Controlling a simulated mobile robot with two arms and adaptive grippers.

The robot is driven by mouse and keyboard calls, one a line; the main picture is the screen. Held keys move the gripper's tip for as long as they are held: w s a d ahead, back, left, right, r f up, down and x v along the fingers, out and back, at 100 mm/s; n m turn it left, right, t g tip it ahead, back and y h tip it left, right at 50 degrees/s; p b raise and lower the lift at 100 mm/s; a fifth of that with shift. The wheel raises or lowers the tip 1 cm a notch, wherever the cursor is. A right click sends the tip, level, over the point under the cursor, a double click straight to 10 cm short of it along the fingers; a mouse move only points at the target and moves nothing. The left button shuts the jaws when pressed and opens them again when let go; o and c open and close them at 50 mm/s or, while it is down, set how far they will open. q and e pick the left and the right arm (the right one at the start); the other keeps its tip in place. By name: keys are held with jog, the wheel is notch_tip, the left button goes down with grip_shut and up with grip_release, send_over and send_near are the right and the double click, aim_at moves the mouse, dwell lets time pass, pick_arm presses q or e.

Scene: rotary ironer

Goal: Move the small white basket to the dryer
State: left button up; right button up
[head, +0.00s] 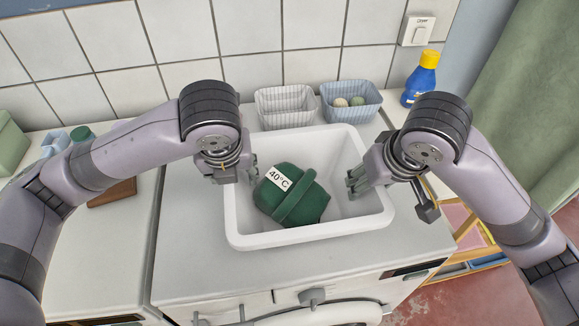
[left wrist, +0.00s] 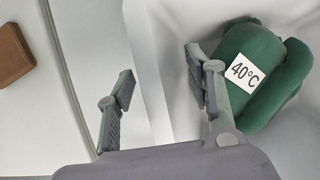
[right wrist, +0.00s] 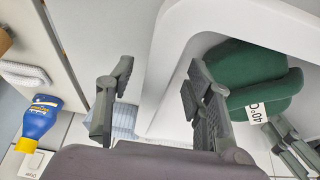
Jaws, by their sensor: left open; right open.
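A white plastic basket (head: 310,238) stands on the white appliance top in the middle, holding a green cloth bundle (head: 306,212) labelled 40°C. My left gripper (head: 248,170) is open at the basket's left wall. In the left wrist view its fingers (left wrist: 160,82) stand on either side of that wall (left wrist: 153,70). My right gripper (head: 362,177) is open at the right wall. In the right wrist view its fingers (right wrist: 158,78) stand on either side of that wall (right wrist: 168,70). Neither gripper visibly clamps it. Which appliance is the dryer I cannot tell.
A white-grey slatted basket (head: 286,108) and a blue-grey one (head: 351,101) with balls stand behind, near the tiled wall. A blue bottle (head: 421,80) stands at back right. The front appliance (head: 330,305) has a round door. The left top (head: 95,255) has free room.

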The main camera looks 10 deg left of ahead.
pick_arm(q)
jog(key=shift+r, duration=0.1)
jog(key=shift+s+d+r, duration=0.15)
jog(key=shift+s+r, duration=0.05)
jog(key=shift+r, duration=0.35)
jog(key=v, duration=1)
jog(key=shift+s+r, duration=0.2)
pick_arm(e)
jog(key=shift+r, duration=0.1)
jog(key=shift+s+r, duration=0.2)
jog(key=shift+r, duration=0.4)
jog(key=v, duration=1)
jog(key=shift+s+r, duration=0.1)
jog(key=shift+s, duration=0.05)
jog(key=shift+s+r, duration=0.1)
jog(key=shift+r, duration=0.05)
